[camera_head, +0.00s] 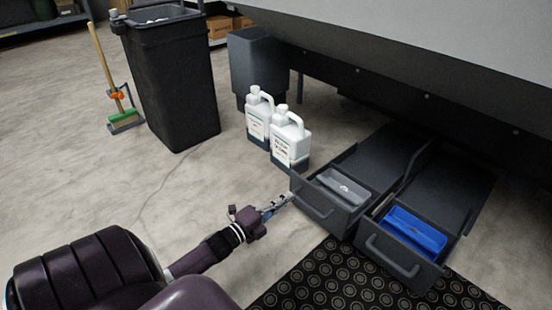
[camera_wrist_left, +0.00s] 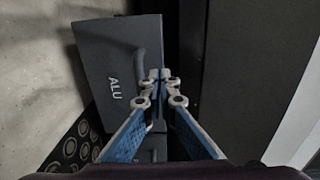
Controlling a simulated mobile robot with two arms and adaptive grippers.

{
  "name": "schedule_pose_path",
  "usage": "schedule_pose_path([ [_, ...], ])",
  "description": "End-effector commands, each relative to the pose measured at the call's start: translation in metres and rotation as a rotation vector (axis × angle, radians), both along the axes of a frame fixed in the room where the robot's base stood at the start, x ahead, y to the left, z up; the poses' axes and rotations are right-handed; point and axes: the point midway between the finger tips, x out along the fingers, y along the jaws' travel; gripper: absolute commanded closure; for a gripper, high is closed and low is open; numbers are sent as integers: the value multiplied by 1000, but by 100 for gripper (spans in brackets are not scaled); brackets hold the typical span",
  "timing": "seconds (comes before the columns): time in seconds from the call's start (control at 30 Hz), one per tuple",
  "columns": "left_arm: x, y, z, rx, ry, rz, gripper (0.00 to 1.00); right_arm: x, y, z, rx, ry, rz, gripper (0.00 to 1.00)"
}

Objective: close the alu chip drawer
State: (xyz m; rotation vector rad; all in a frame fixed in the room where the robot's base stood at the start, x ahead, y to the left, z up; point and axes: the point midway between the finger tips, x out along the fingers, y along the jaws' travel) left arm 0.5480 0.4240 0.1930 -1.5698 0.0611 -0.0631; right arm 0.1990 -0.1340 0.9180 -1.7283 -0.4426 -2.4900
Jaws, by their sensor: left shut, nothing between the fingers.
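Two dark grey drawers stand pulled out on the right in the head view. The left one, the alu drawer (camera_head: 335,222), has a bar handle and holds a light grey bin (camera_head: 342,187). Its front (camera_wrist_left: 110,50) shows in the left wrist view with the letters ALU and the handle. My left gripper (camera_head: 290,197) is shut and empty, its tips at the left end of that drawer's front. In the left wrist view the gripper (camera_wrist_left: 160,75) overlaps the front beside the handle; I cannot tell whether it touches. My right gripper is not in view.
The right drawer (camera_head: 400,268) is also open, with a blue bin (camera_head: 415,230) inside. Two white jugs (camera_head: 290,140) stand behind the left drawer. A black waste bin (camera_head: 175,85) and a broom (camera_head: 104,60) are farther left. A black ringed mat (camera_head: 320,282) lies in front.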

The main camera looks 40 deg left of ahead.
Motion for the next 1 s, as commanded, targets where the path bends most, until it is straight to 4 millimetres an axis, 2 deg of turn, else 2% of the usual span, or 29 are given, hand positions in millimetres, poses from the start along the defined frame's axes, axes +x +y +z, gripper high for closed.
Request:
schedule_pose_path([
  [0.03,13,-1,-5,2,-4,-1,100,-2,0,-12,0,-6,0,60],
  [0.13,33,-2,-4,3,-4,-1,100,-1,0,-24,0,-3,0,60],
  [0.4,61,-4,-3,2,0,0,100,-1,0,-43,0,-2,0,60],
  [0.6,67,-5,-1,0,1,1,100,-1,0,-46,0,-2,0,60],
  [1.0,67,-5,0,-1,2,1,100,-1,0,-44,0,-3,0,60],
])
